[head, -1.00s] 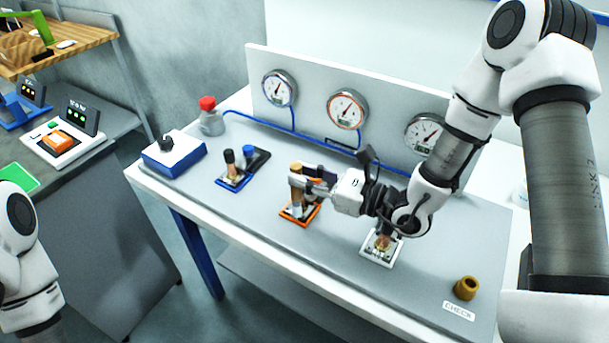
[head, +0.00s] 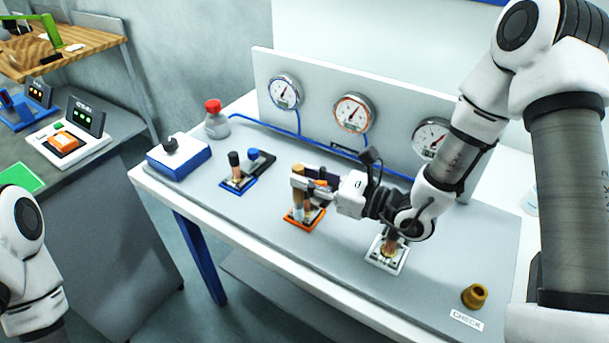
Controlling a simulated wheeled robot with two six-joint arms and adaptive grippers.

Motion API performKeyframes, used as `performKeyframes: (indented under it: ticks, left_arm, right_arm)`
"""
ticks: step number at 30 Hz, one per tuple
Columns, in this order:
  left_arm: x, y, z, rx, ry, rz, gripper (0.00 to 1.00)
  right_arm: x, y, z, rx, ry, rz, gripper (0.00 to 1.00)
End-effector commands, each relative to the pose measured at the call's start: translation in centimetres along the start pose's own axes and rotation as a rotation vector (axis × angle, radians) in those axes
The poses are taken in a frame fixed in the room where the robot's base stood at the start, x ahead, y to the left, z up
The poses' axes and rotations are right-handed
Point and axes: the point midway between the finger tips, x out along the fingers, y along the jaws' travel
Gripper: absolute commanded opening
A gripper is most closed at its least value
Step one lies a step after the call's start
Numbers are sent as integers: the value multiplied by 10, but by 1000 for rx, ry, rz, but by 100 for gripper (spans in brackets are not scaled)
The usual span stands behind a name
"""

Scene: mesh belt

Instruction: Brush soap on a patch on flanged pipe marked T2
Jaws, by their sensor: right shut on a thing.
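Three pipe fixtures stand on the grey bench panel: one on a blue base (head: 238,186), one on an orange base (head: 317,221) and one on a white base (head: 383,265). No T2 mark is readable on any of them. My right gripper (head: 298,182) reaches in from the right at the orange-based fixture. It is shut on a tan-topped upright thing (head: 298,169), which may be a brush. The gripper hides part of the fixture, and I cannot tell whether the held thing touches the pipe. Of my left arm only links show at the lower left; its gripper is out of view.
Three gauges (head: 353,113) are on the upright back panel. A red-capped bottle (head: 216,122) and a blue box with a black knob (head: 178,158) stand at the left. A brass-coloured cup (head: 474,295) stands by the CHECK label (head: 466,320). The front bench strip is clear.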

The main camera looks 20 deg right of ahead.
Motion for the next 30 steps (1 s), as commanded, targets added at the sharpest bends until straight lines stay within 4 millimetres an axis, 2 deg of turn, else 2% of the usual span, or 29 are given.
performKeyframes:
  ticks: [20,30]
  left_arm:
    - [3,0,0,0,0,0,68]
    - [-10,0,0,0,0,0,68]
  right_arm:
    - [2,21,12,0,-1,0,0]
    - [3,34,41,-1,-1,1,0]
